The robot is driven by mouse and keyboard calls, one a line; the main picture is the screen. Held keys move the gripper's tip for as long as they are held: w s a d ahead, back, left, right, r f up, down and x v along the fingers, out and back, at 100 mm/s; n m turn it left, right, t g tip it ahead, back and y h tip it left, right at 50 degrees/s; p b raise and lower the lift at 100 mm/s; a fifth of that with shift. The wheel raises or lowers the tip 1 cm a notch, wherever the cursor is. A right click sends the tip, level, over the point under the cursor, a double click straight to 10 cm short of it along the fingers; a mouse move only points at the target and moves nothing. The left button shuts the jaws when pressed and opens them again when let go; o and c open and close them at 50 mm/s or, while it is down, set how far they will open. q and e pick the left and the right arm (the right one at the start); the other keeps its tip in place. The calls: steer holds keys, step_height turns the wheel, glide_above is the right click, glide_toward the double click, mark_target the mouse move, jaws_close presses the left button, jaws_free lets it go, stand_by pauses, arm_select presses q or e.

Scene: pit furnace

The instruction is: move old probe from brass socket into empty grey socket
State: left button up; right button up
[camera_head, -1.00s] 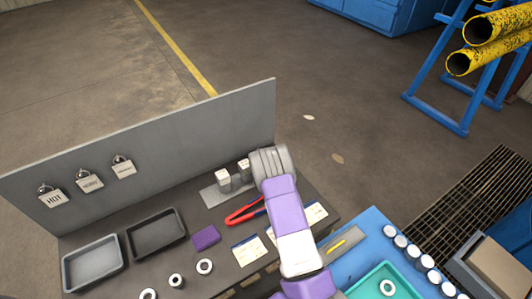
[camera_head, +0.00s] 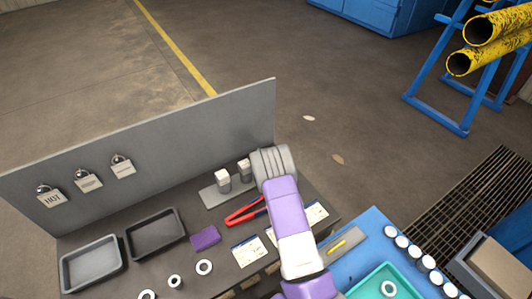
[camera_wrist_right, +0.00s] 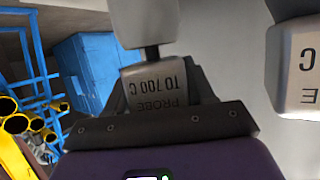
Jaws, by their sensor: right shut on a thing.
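In the right wrist view, my right gripper (camera_wrist_right: 158,92) is shut on a pale block-shaped probe (camera_wrist_right: 160,76) with upside-down lettering that reads "PROBE TO 700 C". A thin stem and another pale block (camera_wrist_right: 145,22) show directly above it; how they join is unclear. A second lettered block (camera_wrist_right: 296,66) stands at the right, apart from the gripper. In the head view, two pale-topped posts (camera_head: 223,178) (camera_head: 244,169) stand on a grey plate (camera_head: 211,197), left of my right wrist. The wrist hides its gripper there. I cannot make out a brass or grey socket. My left gripper is not in view.
On the bench are red-handled tongs (camera_head: 243,214), a purple block (camera_head: 205,238), two trays (camera_head: 91,264) (camera_head: 155,233) and several metal rings (camera_head: 204,267). A grey back panel (camera_head: 150,140) with hanging padlocks (camera_head: 88,180) borders it. A teal tray (camera_head: 372,281) lies at right.

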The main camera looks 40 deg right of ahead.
steer(key=shift+f+b, duration=0.55)
steer(key=shift+f, duration=0.05)
steer(key=o, duration=0.9)
steer(key=shift+c, duration=0.2)
steer(key=shift+s+a, duration=0.1)
steer(key=shift+p+v, duration=0.75)
steer(key=shift+v, duration=0.6)
steer(key=p+v, duration=0.2)
steer(key=v, duration=0.6)
steer(key=shift+r, duration=0.15)
steer(key=shift+r+p, duration=0.1)
steer(key=shift+p, duration=0.25)
